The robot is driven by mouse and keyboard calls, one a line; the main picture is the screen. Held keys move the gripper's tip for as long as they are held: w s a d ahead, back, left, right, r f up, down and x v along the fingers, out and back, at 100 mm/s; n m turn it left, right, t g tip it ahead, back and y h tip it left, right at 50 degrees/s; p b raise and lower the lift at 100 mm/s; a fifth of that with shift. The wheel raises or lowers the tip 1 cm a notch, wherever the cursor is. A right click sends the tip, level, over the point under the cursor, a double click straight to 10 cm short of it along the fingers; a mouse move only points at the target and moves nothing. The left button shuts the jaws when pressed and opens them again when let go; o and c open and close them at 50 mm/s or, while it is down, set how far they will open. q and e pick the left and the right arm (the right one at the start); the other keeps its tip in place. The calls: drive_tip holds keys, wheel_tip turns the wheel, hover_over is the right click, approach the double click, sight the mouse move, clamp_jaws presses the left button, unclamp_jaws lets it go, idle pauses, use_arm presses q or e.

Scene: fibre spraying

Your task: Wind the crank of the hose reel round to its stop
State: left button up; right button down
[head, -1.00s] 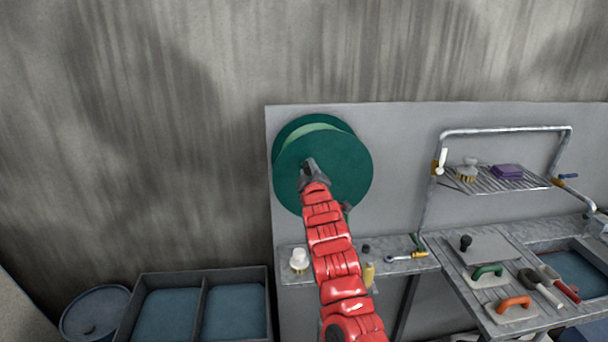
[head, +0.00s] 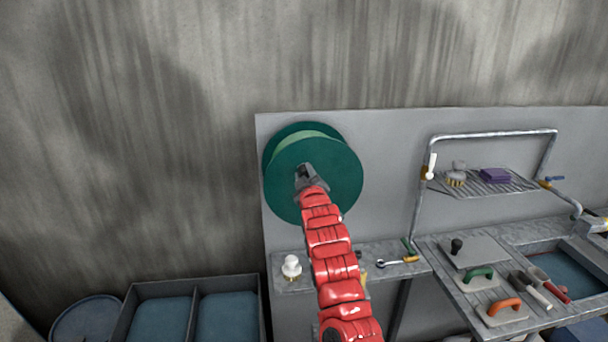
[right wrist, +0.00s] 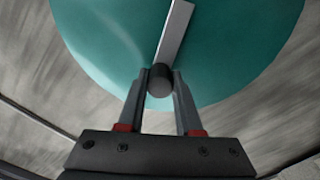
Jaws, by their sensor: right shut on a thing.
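The hose reel (head: 340,165) is a large green disc on the grey wall panel, with a paler green drum edge behind it. It also fills the top of the right wrist view (right wrist: 110,40). Its crank shows there as a pale grey bar (right wrist: 175,35) running up from a dark round knob (right wrist: 160,80). My right gripper (head: 304,174) is in front of the disc, left of its middle. In the right wrist view the fingers (right wrist: 160,86) are shut on the knob, one on each side. In the head view, the gripper hides most of the crank. My left gripper is not in view.
A narrow ledge below the reel holds a white-capped item (head: 291,267) and a ratchet-like tool (head: 397,262). A workbench with trowels (head: 500,308) stands to the right, under a wire shelf (head: 485,182). Blue-filled bins (head: 160,318) stand lower left. Wall space above is clear.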

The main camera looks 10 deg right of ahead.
drive_tip(key=c, duration=0.6)
unclamp_jaws()
drive_tip(key=shift+d, duration=0.1)
drive_tip(key=shift+s+f, duration=0.2)
drive_tip(key=shift+s, duration=0.15)
drive_tip(key=shift+s+d+r+b, duration=0.15)
drive_tip(key=shift+s+b, duration=1.95)
drive_tip(key=shift+s, duration=2.1)
drive_tip(key=shift+s+d+b, duration=0.1)
drive_tip(key=shift+s+b, duration=2)
drive_tip(key=shift+s, duration=2.05)
